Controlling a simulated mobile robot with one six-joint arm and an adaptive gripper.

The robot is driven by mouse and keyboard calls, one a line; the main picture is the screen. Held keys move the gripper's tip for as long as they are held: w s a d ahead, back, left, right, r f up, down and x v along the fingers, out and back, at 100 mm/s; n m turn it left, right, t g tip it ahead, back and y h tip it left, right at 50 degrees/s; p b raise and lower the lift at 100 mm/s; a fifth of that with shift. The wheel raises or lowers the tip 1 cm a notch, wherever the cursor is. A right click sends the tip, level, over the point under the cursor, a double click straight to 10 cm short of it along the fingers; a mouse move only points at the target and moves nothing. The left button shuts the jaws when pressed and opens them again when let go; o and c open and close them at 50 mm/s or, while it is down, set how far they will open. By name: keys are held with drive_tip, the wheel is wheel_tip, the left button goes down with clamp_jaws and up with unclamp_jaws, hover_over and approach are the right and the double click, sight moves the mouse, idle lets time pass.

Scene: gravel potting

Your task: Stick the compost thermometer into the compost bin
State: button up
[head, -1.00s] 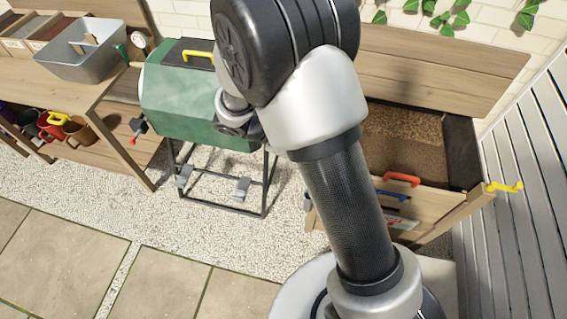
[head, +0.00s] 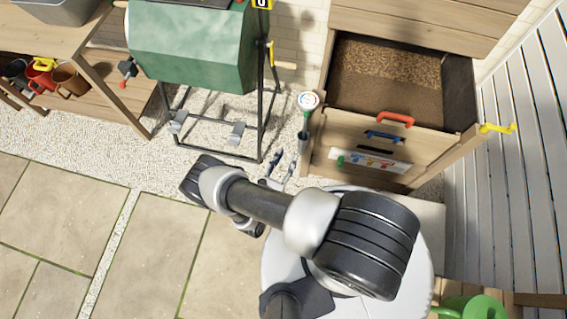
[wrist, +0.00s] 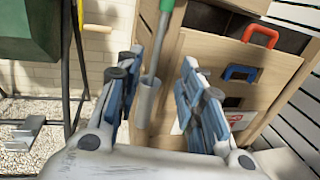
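The compost thermometer (head: 308,101) has a round white dial and stands upright at the left front corner of the wooden compost bin. Its lower end sits in a grey tube (head: 303,141) outside the bin. The wrist view shows its green grip (wrist: 172,12) and the grey tube (wrist: 147,100) between my fingers, with the dial out of frame. The compost bin (head: 340,140) is open on top and holds brown compost (head: 385,85). My gripper (head: 279,165) is open and empty, low in front of the tube; its fingers also show in the wrist view (wrist: 163,68).
A green tumbler (head: 195,50) on a black frame stands left of the bin. The bin front carries a red handle (head: 396,119) and a blue handle (head: 384,136). A slatted grey wall (head: 520,180) closes the right side. Paving at lower left is clear.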

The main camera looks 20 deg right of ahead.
sight(304, 126)
drive_tip(key=shift+t, duration=0.3)
drive_tip(key=x, duration=0.5)
drive_tip(key=f+b+x, duration=0.1)
drive_tip(key=x, duration=0.5)
drive_tip(key=b+x, duration=0.1)
drive_tip(key=x, duration=0.5)
drive_tip(key=shift+d+f, duration=0.1)
drive_tip(key=shift+f, duration=0.1)
drive_tip(key=shift+c, duration=0.6)
clamp_jaws()
drive_tip(key=shift+o, duration=0.5)
unclamp_jaws()
